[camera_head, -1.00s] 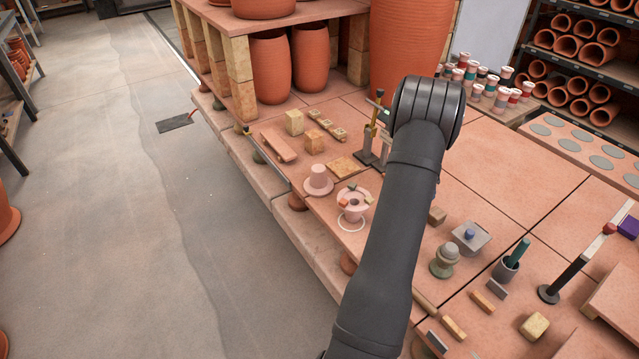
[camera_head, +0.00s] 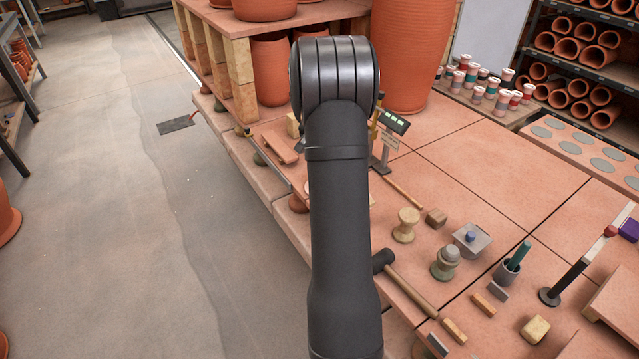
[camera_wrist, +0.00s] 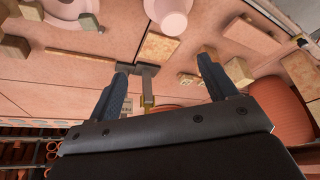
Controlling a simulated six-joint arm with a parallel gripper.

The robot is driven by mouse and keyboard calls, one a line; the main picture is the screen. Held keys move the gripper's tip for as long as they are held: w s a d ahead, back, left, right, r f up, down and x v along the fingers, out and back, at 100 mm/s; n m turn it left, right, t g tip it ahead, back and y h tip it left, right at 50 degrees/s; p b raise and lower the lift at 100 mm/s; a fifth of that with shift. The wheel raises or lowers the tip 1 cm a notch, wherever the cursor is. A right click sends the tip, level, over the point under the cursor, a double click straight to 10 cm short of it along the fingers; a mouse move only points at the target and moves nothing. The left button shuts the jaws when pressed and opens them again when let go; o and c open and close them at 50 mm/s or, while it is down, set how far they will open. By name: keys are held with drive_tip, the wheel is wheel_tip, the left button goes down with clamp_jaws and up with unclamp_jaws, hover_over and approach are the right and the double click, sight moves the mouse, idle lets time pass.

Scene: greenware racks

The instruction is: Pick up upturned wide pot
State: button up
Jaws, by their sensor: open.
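The upturned wide pot (camera_wrist: 172,20) is pale pink, with a narrower round body above a broad brim. It shows at the top of the wrist view, partly cut off by the frame edge. In the head view my arm hides nearly all of it. My gripper (camera_wrist: 163,63) is open, its two dark fingers apart with nothing held between them. The pot lies beyond the fingertips in the wrist view, apart from them. The gripper itself is hidden behind my arm in the head view.
A dark upright stand (camera_wrist: 147,86) shows between the fingers, with a flat tan tile (camera_wrist: 158,47) near the pot. A pale dish (camera_wrist: 66,8) is close by. A digital-display stand (camera_head: 392,124), a mallet (camera_head: 408,290) and small pots stand right of my arm.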

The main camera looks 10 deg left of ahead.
drive_tip(key=shift+n, duration=0.4)
drive_tip(key=a+x, duration=0.1)
drive_tip(key=x, duration=0.4)
drive_tip(key=a+x, duration=0.1)
drive_tip(key=x, duration=0.4)
drive_tip(key=a+x, duration=0.1)
drive_tip(key=x, duration=0.4)
drive_tip(key=shift+s+a+f, duration=0.1)
drive_tip(key=shift+f, duration=0.45)
drive_tip(key=shift+r, duration=0.1)
clamp_jaws()
